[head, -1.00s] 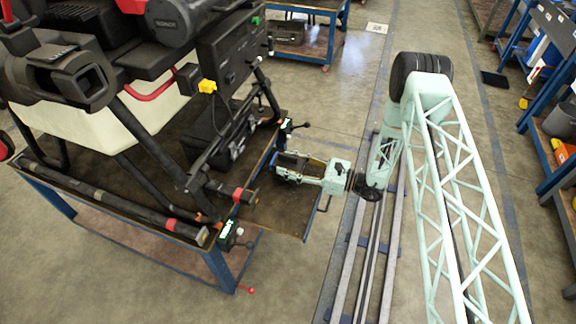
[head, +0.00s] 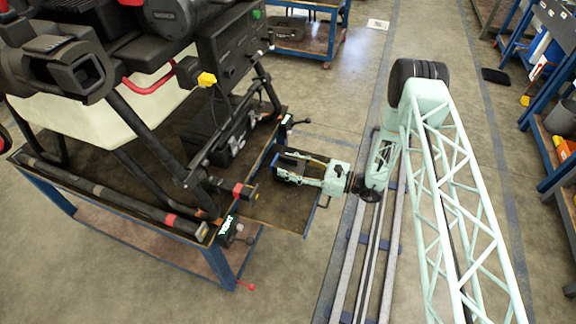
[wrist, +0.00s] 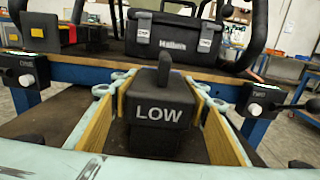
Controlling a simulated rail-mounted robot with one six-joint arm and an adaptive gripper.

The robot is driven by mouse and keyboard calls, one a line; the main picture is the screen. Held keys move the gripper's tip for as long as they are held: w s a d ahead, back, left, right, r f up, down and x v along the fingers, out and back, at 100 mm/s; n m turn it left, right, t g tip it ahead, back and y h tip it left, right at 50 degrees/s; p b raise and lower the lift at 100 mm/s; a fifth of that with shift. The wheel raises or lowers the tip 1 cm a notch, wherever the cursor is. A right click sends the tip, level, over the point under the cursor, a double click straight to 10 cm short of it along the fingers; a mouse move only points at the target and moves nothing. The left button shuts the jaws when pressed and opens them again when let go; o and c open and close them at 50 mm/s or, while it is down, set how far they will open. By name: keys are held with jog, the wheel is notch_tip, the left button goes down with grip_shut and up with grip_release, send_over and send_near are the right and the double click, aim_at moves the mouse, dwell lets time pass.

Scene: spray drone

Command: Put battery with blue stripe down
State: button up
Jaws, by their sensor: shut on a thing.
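A dark battery marked LOW (wrist: 160,112), with a raised grip on top, sits upright between the yellow-lined fingers of my gripper (wrist: 163,100) in the wrist view. Both fingers close on its sides. In the head view my gripper (head: 297,168) reaches left from the arm, with the dark battery (head: 291,163) between its fingers, over the brown lower shelf (head: 285,215) beside the blue-framed cart. I cannot tell whether the battery's underside touches the shelf.
The cart carries the large drone (head: 75,105) and a black toolbox (wrist: 172,38). Bare shelf shows in front of my gripper in the head view.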

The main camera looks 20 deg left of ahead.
aim_at(303, 169)
jog(key=o, duration=1.4)
jog(key=shift+f, duration=0.1)
jog(key=shift+o, duration=0.2)
jog(key=shift+s+d+p, duration=0.15)
jog(key=shift+d+p, duration=0.15)
jog(key=shift+d, duration=1.7)
jog(key=shift+s+d+p, duration=0.15)
jog(key=shift+d+p, duration=0.1)
jog(key=shift+d, duration=1.75)
jog(key=shift+s+d+p, duration=0.15)
jog(key=shift+d+p, duration=0.15)
jog(key=shift+d, duration=1.7)
jog(key=shift+r, duration=0.3)
